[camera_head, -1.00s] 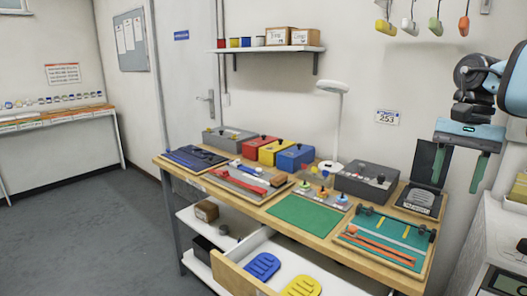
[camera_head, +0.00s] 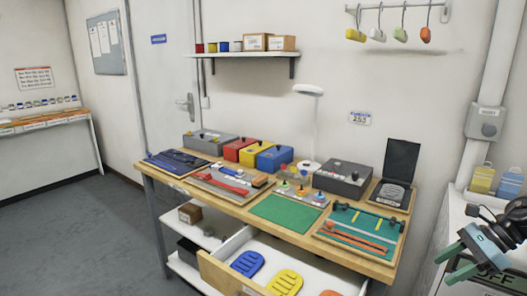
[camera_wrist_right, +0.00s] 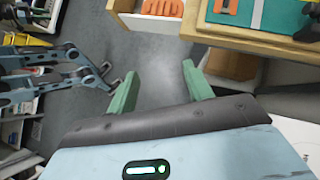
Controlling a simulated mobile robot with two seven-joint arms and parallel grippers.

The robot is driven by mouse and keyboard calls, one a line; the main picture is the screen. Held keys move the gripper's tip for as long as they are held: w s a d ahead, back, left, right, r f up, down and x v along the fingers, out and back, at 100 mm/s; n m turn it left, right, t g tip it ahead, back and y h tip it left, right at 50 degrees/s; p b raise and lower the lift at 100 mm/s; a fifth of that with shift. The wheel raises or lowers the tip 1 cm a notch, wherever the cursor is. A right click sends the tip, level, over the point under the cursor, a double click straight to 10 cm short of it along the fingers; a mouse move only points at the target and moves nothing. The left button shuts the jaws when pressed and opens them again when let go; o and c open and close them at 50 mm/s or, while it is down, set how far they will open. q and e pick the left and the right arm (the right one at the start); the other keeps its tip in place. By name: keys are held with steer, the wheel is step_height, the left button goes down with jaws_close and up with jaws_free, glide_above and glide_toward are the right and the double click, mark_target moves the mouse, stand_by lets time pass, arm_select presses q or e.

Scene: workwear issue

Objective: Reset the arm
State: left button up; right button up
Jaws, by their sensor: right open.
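My right gripper (camera_head: 443,271) is at the lower right of the head view, beside the right end of the workbench. Its two green fingers are apart with nothing between them. In the right wrist view the open gripper (camera_wrist_right: 160,70) hangs over the grey floor, with the bench edge and open drawer at the top of that picture. My left gripper does not show in the head view. Blue-grey jointed links show at the left of the right wrist view; I cannot tell what part they are.
The workbench (camera_head: 226,208) carries a green mat (camera_head: 288,213), coloured boxes and several trays. Its drawer (camera_head: 227,274) stands open, holding blue, yellow and orange pieces. A white cabinet stands at the right, close to my right gripper. A grey switch box (camera_head: 486,124) is on the wall.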

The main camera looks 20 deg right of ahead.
steer(key=s+a+f+m+t+h+p, duration=0.1)
steer(key=s+a+f+m+t, duration=0.3)
steer(key=s+f+m, duration=0.6)
steer(key=s+a+f+m+t+h+p, duration=0.2)
steer(key=s+a+f+m+t, duration=0.4)
steer(key=f+m, duration=0.65)
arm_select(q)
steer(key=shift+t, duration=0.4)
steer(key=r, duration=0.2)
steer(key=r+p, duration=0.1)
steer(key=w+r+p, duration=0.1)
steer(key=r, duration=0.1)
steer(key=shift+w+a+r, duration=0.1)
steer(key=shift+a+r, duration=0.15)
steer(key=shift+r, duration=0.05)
arm_select(e)
steer(key=s+a+f+m+g, duration=0.1)
steer(key=s+a+m, duration=0.2)
steer(key=a+m, duration=0.5)
steer(key=s+a+m+g+h, duration=0.1)
steer(key=s+a+m+g, duration=0.1)
steer(key=s+a+m, duration=0.2)
steer(key=s+a+f+m+g+h, duration=0.1)
steer(key=s+a+m+g, duration=0.1)
steer(key=a+m, duration=0.9)
steer(key=shift+s+a+f+m, duration=0.35)
steer(key=shift+s+a, duration=0.5)
steer(key=shift+a, duration=0.2)
steer(key=shift+d+h, duration=0.1)
steer(key=shift+h, duration=0.2)
